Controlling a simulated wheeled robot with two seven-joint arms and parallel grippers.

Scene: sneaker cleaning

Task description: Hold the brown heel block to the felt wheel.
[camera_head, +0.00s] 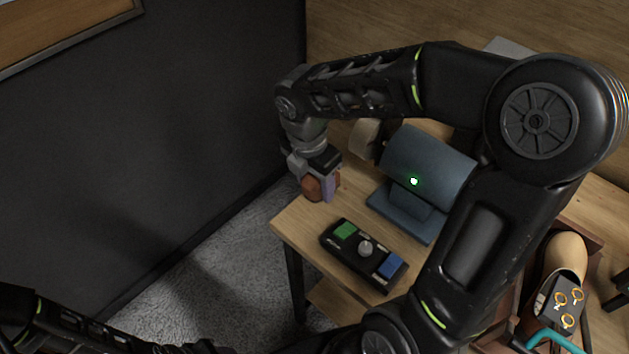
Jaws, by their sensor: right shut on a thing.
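The brown heel block (312,188) is in the jaws of my right gripper (321,184), at the far left corner of the wooden table. My right gripper is shut on it and points downward. The pale felt wheel (365,137) sits on the left end of the blue-grey grinder (428,165), just right of and behind the gripper. A gap shows between the block and the wheel in this view. A green light glows on the grinder. My left arm shows at the bottom left, but its gripper is not in view.
A black control box (364,254) with a green button, a grey knob and a blue button lies in front of the grinder. A tan shoe last (566,254) and a dark block with gold rings (563,300) are at the right. The table's left edge is close to the block.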

